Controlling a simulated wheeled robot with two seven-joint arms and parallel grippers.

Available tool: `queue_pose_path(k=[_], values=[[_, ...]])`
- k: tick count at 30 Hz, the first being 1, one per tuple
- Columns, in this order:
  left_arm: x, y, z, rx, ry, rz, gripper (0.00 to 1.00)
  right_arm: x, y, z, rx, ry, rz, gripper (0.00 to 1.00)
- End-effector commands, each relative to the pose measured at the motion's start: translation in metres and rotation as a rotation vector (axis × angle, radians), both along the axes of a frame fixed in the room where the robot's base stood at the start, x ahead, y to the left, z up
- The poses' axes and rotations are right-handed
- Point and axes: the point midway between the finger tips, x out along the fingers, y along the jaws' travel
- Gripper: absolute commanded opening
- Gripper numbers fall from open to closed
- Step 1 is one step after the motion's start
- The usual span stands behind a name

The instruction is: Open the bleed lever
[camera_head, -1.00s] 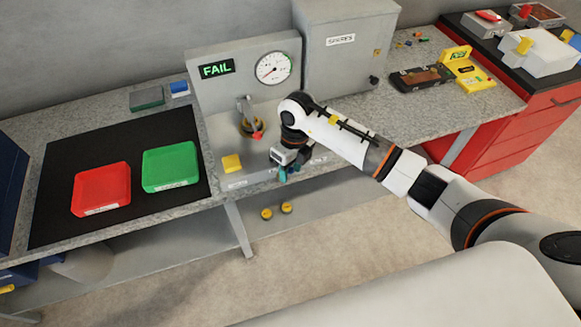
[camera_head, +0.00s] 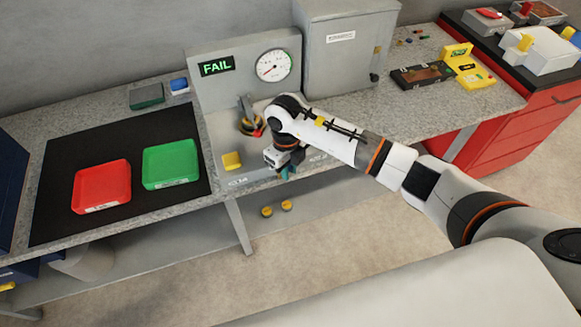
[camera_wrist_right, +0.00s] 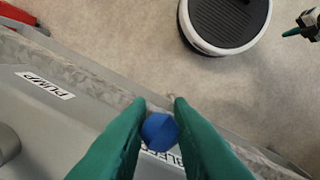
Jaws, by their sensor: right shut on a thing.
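The bleed lever's blue ball knob (camera_wrist_right: 159,131) sits between the teal fingers of my right gripper (camera_wrist_right: 158,112) in the right wrist view. The fingers are shut on it. A label behind it is partly covered by the fingers. In the head view my right gripper (camera_head: 286,172) is at the front edge of the grey test stand (camera_head: 215,130); the lever is hidden there. A teal fingertip at the upper right of the wrist view seems to be my left gripper (camera_wrist_right: 297,32); its opening does not show.
A yellow block (camera_head: 232,161) and a red-tipped clamp (camera_head: 249,122) are left of my gripper. Red (camera_head: 102,187) and green (camera_head: 170,165) trays lie further left. A grey cabinet (camera_head: 345,55) stands behind my arm.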

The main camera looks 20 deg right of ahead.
Motion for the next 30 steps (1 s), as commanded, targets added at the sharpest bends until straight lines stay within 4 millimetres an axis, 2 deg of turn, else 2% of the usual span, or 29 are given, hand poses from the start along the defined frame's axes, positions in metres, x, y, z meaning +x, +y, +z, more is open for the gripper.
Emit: queue_pose_path(k=[6, 15, 16, 20, 30], values=[[0.0002, 0.0001, -0.0041, 0.000, 0.000, 0.000, 0.00, 0.0005, 0.0052, 0.0017, -0.113, -0.006, 0.000, 0.00], [0.0002, 0.0002, -0.0038, 0.000, 0.000, 0.000, 0.00, -0.0002, 0.0054, 0.0021, -0.122, -0.005, -0.001, 0.00], [0.0002, 0.0001, -0.0038, 0.000, 0.000, 0.000, 0.00, -0.0002, 0.0054, 0.0021, -0.122, -0.005, -0.001, 0.21], [0.0003, 0.0002, -0.0038, 0.000, 0.000, 0.000, 0.00, -0.0002, 0.0054, 0.0021, -0.122, -0.005, -0.001, 0.41], [0.0002, 0.0002, -0.0048, 0.000, 0.000, 0.000, 0.00, 0.0006, 0.0059, 0.0060, -0.121, -0.007, -0.001, 0.41]])
